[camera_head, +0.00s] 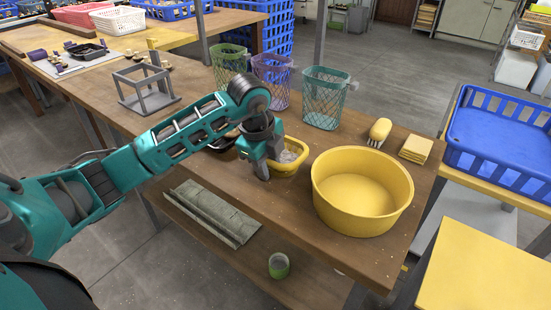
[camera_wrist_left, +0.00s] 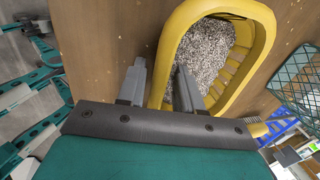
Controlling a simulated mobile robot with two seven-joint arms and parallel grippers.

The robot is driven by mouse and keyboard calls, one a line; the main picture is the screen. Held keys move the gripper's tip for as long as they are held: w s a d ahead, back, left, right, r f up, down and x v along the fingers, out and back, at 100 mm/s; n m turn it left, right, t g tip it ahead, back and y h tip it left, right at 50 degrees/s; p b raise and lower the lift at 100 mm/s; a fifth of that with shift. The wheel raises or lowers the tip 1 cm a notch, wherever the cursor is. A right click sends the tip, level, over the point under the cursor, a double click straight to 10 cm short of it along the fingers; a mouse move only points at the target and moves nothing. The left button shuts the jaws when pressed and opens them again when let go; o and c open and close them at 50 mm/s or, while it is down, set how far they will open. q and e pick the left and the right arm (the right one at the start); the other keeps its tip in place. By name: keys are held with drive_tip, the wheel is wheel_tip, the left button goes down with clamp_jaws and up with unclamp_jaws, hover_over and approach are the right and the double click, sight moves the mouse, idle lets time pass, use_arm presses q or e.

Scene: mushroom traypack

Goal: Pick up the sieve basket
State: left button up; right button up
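The sieve basket, a yellow slotted basket (camera_head: 292,168), sits on the brown workbench and holds grey-white granular material. In the left wrist view the basket (camera_wrist_left: 262,45) fills the upper middle. My left gripper (camera_head: 265,172) points down at the basket's near left side. In the wrist view its two grey fingers (camera_wrist_left: 160,85) stand apart, one outside the yellow wall and one inside over the contents. The rim lies between them, with some gap showing, so the gripper looks open. Whether a finger touches the wall I cannot tell. My right gripper is not in view.
A large yellow tub (camera_head: 362,222) stands right of the basket. Mesh bins in green, purple and teal (camera_head: 325,98) stand behind it. A dark bowl (camera_head: 222,142) is partly hidden by my left arm. A brush (camera_head: 379,131) and yellow sponges (camera_head: 416,149) lie at the right.

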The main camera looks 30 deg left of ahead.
use_arm(q)
clamp_jaws()
idle(0.3)
drive_tip(key=shift+r, duration=0.1)
